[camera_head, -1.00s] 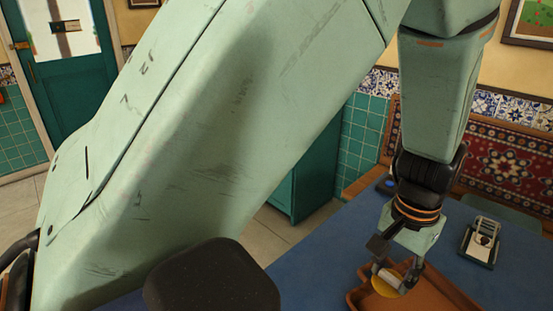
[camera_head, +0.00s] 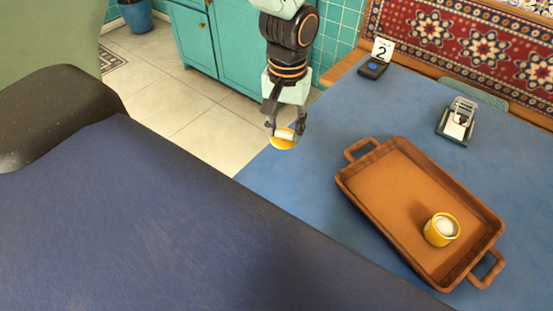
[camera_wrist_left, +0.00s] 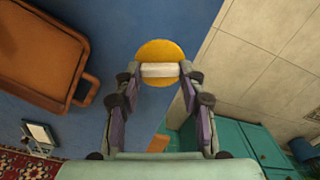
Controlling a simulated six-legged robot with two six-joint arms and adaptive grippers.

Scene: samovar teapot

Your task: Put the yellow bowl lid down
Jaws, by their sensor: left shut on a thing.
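The yellow bowl lid (camera_head: 282,144) is a round yellow disc with a pale bar-shaped handle. My left gripper (camera_head: 284,132) is shut on that handle and holds the lid near the blue table's left edge. In the left wrist view the lid (camera_wrist_left: 160,49) shows beyond the fingertips (camera_wrist_left: 160,70), partly over the blue tabletop and partly over the floor past its edge. The yellow bowl (camera_head: 438,232), with something white inside, stands without its lid in the brown tray (camera_head: 372,158). My right gripper is not in view.
The blue table (camera_head: 310,200) has clear room left of the tray. A number 2 card (camera_head: 382,50) and a dark device with a blue button (camera_head: 373,67) stand at the back. A small stand (camera_head: 457,122) is at the right. A teal cabinet (camera_head: 235,45) is beyond.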

